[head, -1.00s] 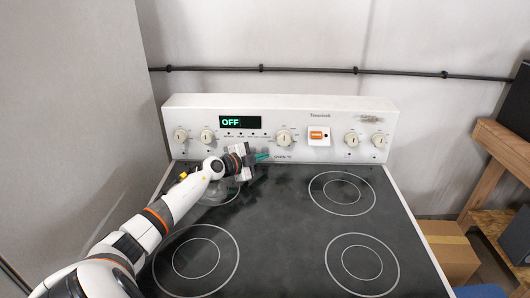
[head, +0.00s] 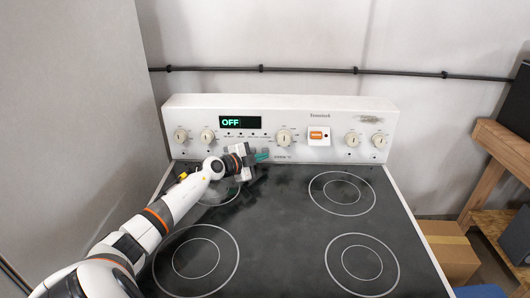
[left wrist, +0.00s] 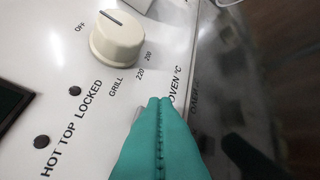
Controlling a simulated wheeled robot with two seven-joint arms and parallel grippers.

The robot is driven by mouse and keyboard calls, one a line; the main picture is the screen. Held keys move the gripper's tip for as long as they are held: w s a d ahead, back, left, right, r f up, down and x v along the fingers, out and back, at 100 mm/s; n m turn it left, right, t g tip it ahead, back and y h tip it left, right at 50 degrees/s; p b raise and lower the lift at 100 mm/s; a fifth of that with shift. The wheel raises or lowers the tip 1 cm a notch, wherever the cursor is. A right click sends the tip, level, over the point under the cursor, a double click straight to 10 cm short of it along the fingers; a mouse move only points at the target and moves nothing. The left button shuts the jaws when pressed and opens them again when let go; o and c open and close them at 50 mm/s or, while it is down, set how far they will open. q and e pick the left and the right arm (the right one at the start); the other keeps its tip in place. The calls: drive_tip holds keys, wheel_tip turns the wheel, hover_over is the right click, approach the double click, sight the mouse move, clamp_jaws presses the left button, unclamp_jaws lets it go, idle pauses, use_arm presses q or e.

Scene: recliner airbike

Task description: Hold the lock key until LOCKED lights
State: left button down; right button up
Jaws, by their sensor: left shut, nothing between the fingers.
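The white control panel (head: 300,115) stands at the back of the black stove top. Its display (head: 240,122) reads OFF in green. In the left wrist view the LOCKED lamp (left wrist: 75,91) is a dark dot beside its label, unlit, with a similar dark HOT TOP lamp (left wrist: 41,141) next to it. My left gripper (head: 266,157) is shut and empty at the panel's lower edge, below the large oven knob (head: 284,137). Its teal fingers (left wrist: 160,101) lie close to the OVEN °C lettering; I cannot tell whether they touch. I cannot make out the lock key.
More knobs (head: 352,139) sit on both sides of the panel. An orange switch (head: 316,135) on a white plate is right of the oven knob. The burner rings (head: 343,193) at right and front are clear. A wooden shelf (head: 490,175) and a cardboard box (head: 450,250) stand at right.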

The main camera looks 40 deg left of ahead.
use_arm(q)
drive_tip(key=shift+w+a, duration=0.1)
idle(0.4)
drive_tip(key=shift+w+a, duration=0.15)
drive_tip(key=shift+w, duration=0.1)
drive_tip(key=shift+w+a, duration=0.25)
idle(2.0)
drive_tip(key=shift+s+d+r+p, duration=0.15)
drive_tip(key=shift+s+d+p, duration=0.25)
drive_tip(key=shift+p, duration=0.6)
drive_tip(key=shift+s, duration=0.15)
drive_tip(key=shift+d, duration=0.1)
